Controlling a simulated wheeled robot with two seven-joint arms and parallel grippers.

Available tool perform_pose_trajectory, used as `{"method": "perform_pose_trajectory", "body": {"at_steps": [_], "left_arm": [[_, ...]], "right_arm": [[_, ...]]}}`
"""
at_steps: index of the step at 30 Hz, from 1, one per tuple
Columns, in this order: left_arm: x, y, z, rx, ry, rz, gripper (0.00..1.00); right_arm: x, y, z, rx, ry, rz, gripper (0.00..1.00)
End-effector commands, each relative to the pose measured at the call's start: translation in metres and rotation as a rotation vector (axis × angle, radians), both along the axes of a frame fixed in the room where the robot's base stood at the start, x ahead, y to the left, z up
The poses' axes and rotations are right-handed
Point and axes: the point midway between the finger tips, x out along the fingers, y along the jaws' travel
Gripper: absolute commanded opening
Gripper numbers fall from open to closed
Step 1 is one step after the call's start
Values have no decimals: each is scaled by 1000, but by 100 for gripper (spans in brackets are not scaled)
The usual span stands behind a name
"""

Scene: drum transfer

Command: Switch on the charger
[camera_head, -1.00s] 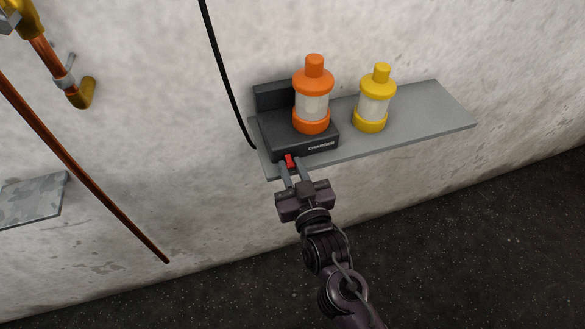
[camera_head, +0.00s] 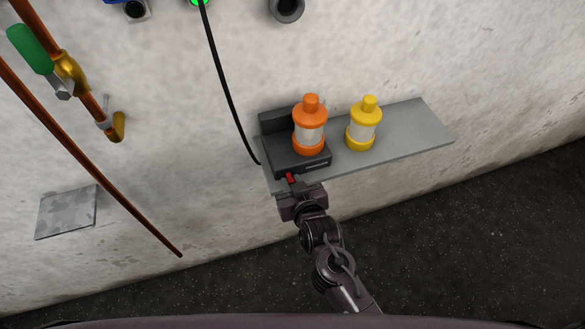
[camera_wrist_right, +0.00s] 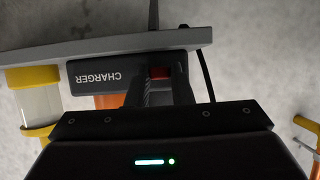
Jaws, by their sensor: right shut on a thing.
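The dark charger (camera_head: 282,163) sits at the left end of a grey wall shelf, and its front face with the word CHARGER shows upside down in the right wrist view (camera_wrist_right: 100,72). Its small red switch (camera_head: 290,178) is at the front left; in the right wrist view the red switch (camera_wrist_right: 159,72) lies between my fingers. My right gripper (camera_head: 291,184) is at the charger's front, with its fingers shut on the red switch. An orange lantern-like drum (camera_head: 309,143) stands on the charger. My left gripper is not in view.
A yellow drum (camera_head: 361,138) stands on the grey shelf (camera_head: 425,132), right of the charger. A black cable (camera_head: 229,100) hangs to its left. Copper pipes (camera_head: 80,155) and a green-handled valve (camera_head: 31,50) are on the left wall. The shelf's right end is clear.

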Motion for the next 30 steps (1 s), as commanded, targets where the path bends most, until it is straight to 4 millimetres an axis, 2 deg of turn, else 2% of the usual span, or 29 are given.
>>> {"method": "perform_pose_trajectory", "body": {"at_steps": [1,4,8,18,30], "left_arm": [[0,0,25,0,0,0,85],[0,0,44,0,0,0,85],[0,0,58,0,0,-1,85],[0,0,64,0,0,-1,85],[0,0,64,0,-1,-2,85]], "right_arm": [[1,0,14,-14,42,-1,0],[2,1,16,-40,124,0,0],[4,1,16,-74,229,0,0],[8,3,17,-142,435,0,0],[9,3,18,-170,524,0,0]]}}
